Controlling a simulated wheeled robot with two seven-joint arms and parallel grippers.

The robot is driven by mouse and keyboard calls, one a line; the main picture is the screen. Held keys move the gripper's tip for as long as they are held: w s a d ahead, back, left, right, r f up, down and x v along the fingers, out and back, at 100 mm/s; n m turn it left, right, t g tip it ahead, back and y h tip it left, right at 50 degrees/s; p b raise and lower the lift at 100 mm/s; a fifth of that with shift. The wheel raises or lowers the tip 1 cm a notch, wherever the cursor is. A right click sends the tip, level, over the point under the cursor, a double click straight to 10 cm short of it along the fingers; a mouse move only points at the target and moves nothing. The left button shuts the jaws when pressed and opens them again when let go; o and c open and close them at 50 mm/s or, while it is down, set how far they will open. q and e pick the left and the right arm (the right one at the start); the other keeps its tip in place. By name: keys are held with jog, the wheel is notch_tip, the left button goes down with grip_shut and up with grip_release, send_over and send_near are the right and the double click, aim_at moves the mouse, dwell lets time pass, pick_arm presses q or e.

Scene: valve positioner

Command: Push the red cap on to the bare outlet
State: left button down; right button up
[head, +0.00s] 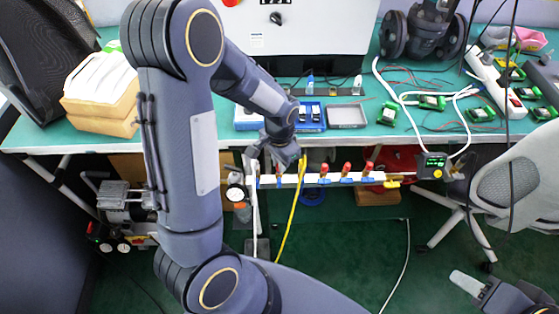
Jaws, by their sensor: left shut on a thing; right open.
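A white rail (312,179) with several small outlets runs in front of the bench edge. Red tops show on its right part, one of them here (346,168). My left gripper (279,166) is above the left part of the rail, pointing down. It is shut on a small red thing that looks like the red cap, mostly hidden by the fingers. I cannot tell whether it touches an outlet, and the bare outlet is not clear to see. My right gripper (468,285) is open at the bottom right corner, far from the rail, and only partly in view.
A yellow hose (292,218) hangs from the rail beside my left gripper. A small display box (433,166) is at the rail's right end. The green bench (350,140) behind holds trays, green modules and cables. A grey chair (508,190) stands at the right.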

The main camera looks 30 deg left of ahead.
pick_arm(q)
jog(key=shift+f+b, duration=0.35)
jog(key=shift+f, duration=0.15)
jog(key=c, duration=1.4)
grip_release()
jog(key=shift+o, duration=0.2)
jog(key=shift+r, duration=0.15)
notch_tip(320, 180, up, 8)
jog(key=shift+f+p, duration=0.2)
jog(key=shift+p, duration=0.25)
jog(key=s+d+r+n+t+h+p, duration=0.2)
jog(key=s+r+n, duration=0.1)
jog(key=s+r, duration=0.4)
jog(key=s+d+r+n+t+h+p, duration=0.1)
jog(key=s+d+r+n+t, duration=0.1)
jog(key=s+r, duration=0.5)
jog(key=s+n+t, duration=0.1)
jog(key=s, duration=0.2)
jog(key=shift+r+t+h+p, duration=0.3)
jog(key=shift+r+h+p, duration=0.05)
jog(key=shift+r+h, duration=0.05)
